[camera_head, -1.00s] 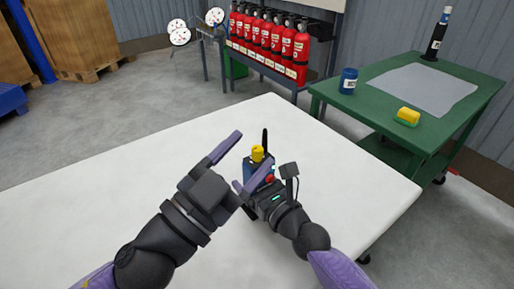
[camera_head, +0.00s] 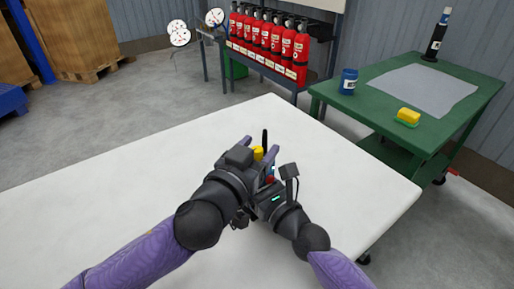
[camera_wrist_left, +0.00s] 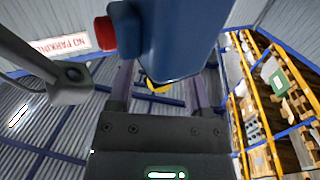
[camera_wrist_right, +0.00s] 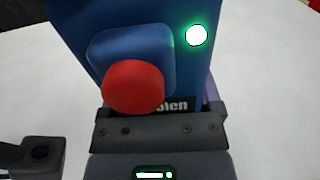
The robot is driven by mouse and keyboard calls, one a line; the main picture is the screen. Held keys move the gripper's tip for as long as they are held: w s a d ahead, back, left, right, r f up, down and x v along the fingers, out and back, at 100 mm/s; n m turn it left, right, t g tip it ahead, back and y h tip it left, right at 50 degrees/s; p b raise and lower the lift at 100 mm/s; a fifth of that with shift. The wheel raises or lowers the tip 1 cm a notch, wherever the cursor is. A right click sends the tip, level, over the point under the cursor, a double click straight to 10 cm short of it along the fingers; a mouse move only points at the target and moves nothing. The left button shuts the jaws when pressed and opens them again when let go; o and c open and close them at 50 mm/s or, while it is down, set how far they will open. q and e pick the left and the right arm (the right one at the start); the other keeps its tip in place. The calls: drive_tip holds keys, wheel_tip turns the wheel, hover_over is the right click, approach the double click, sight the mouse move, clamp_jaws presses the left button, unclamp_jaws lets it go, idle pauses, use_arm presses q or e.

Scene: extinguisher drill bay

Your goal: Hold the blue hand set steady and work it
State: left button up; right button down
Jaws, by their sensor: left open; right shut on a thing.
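The blue hand set (camera_wrist_right: 75,25) fills much of the right wrist view, with a big red button (camera_wrist_right: 133,87) and a lit green lamp (camera_wrist_right: 197,35). My right gripper (camera_head: 269,181) is shut on it and holds it above the white table. Its yellow knob (camera_head: 258,153) and black aerial show in the head view; my left gripper hides most of the body. My left gripper (camera_head: 261,148) is open, its fingers on either side of the knob. In the left wrist view the blue body (camera_wrist_left: 175,35) is close, and yellow (camera_wrist_left: 156,86) shows between the fingers; contact cannot be told.
The white table (camera_head: 120,200) is otherwise clear. A green cart (camera_head: 385,125) at the right bears a blue can (camera_head: 348,81), a yellow sponge (camera_head: 408,116), a grey sheet and a black bottle (camera_head: 436,35). Red extinguishers (camera_head: 270,40) stand on a rack behind.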

use_arm(q)
clamp_jaws()
drive_tip(key=shift+h, duration=0.3)
drive_tip(key=m+g+h, duration=0.2)
drive_tip(key=m+h, duration=0.1)
drive_tip(key=shift+g, duration=0.3)
drive_tip(key=m+g+h, duration=0.3)
drive_tip(key=g, duration=0.1)
drive_tip(key=shift+m+h, duration=0.3)
drive_tip(key=shift+h, duration=0.1)
drive_tip(key=m+g+h, duration=0.1)
drive_tip(key=m+g, duration=0.1)
drive_tip(key=g, duration=0.1)
drive_tip(key=m+g+h, duration=0.1)
drive_tip(key=m+g, duration=0.1)
drive_tip(key=g, duration=0.2)
drive_tip(key=shift+m+g, duration=0.3)
drive_tip(key=shift+m, duration=0.1)
drive_tip(key=shift+m+g, duration=0.3)
drive_tip(key=shift+g, duration=0.1)
unclamp_jaws()
